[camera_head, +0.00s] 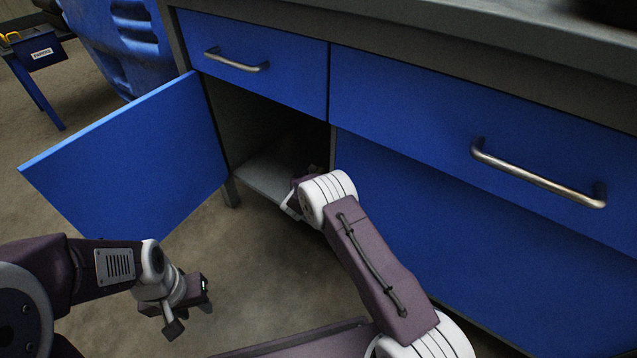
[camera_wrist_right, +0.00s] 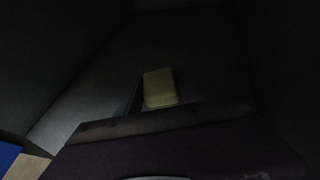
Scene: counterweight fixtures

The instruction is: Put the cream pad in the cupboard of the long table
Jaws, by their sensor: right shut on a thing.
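The cream pad (camera_wrist_right: 160,87) shows in the right wrist view, dim, just beyond the dark body of my right gripper (camera_wrist_right: 156,100), which is shut on it. In the head view my right gripper (camera_head: 293,203) reaches into the open cupboard (camera_head: 265,175) of the long table (camera_head: 480,45); its fingers and the pad are hidden there by my own wrist and the shadow. My left gripper (camera_head: 190,315) is open and empty, low over the floor in front of the open blue door (camera_head: 135,160).
The door stands swung out to the left of the cupboard opening. Drawers with metal handles (camera_head: 540,180) sit above and right. A blue bin (camera_head: 125,40) and a small blue stand (camera_head: 38,50) are at the back left. Bare floor lies in front.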

